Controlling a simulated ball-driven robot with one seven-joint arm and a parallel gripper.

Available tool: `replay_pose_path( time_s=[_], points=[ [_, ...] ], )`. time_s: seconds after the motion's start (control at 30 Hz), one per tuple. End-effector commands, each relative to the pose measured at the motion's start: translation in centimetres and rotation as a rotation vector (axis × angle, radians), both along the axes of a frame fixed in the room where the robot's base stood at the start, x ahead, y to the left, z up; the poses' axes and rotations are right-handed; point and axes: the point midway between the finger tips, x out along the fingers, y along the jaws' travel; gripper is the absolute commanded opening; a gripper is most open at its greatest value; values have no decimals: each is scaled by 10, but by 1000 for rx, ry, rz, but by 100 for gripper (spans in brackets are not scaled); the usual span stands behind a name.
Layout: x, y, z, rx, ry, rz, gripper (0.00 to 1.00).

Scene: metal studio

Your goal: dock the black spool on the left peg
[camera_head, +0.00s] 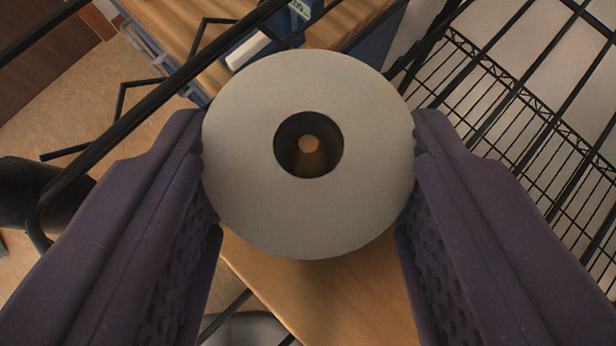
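A spool (250,205) fills the middle of the camera view, its round pale grey face toward me with a dark hole in the centre. No black outer surface of it shows. The two purple fingers of my gripper (309,150) press against its left and right edges and hold it. Through the hole I see a small tan round tip with a brown shaft, which looks like a peg (309,144). It lines up close to the hole's centre; I cannot tell whether it is inside the hole or below it. No other peg shows.
A wooden surface (325,295) lies below the spool. A black wire rack (535,130) stands at the right. Black metal bars (160,88) cross the upper left. A white and blue item (249,48) lies on a wooden top behind. A dark object (25,198) is at far left.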

Motion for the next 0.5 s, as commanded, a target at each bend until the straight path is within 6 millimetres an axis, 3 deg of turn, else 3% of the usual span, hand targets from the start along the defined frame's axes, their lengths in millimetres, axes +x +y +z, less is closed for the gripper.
replay_pose_path(
  time_s=[0.03, 0.1, 0.13, 0.5],
  points=[
    [0, 0, -1, 0, 0, 0, 57],
    [0, 0, 0, 0, 0, 0, 73],
    [0, 0, 0, 0, 0, 0, 76],
    [-3, 0, 8, 0, 0, -2, 76]
  ],
)
